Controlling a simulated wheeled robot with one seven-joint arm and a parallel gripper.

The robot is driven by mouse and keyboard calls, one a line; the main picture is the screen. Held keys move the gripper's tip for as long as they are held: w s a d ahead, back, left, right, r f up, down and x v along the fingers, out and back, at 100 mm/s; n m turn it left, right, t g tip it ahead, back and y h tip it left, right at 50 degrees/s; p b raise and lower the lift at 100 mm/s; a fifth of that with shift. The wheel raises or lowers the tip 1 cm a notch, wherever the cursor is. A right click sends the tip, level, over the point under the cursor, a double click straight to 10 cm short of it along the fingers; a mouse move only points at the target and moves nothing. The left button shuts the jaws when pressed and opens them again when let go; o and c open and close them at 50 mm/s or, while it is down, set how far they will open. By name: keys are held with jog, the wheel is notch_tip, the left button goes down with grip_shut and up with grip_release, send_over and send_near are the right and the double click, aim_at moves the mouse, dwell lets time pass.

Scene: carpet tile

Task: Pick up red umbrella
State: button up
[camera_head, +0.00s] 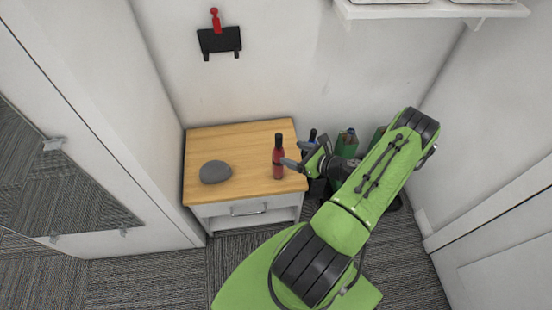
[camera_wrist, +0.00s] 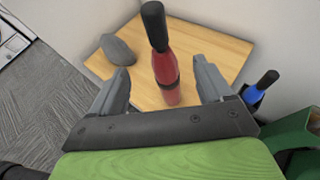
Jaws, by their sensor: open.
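The red umbrella (camera_head: 278,160) with a black handle stands upright near the right front of a small wooden-topped cabinet (camera_head: 235,134). In the wrist view the umbrella (camera_wrist: 167,72) rises between the two grey fingers, its black handle at the top. My gripper (camera_head: 292,155) is at the umbrella's right side in the head view, with its fingers near the umbrella's middle. In the wrist view my gripper (camera_wrist: 163,85) is open, with gaps on both sides of the umbrella. I cannot tell whether a finger touches it.
A grey stone-like object (camera_head: 215,172) lies left on the cabinet top. A blue item with a black top (camera_head: 311,138) and a green container (camera_head: 347,142) stand right of the cabinet. Walls enclose the back and sides. A black wall holder (camera_head: 219,40) hangs above; a shelf (camera_head: 430,10) is upper right.

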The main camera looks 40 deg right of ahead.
aim_at(282, 149)
jog(key=b+x, duration=0.2)
jog(key=x, duration=0.6)
jog(key=shift+w+d, duration=0.1)
jog(key=shift+w, duration=0.05)
jog(key=shift+c, duration=0.4)
grip_shut()
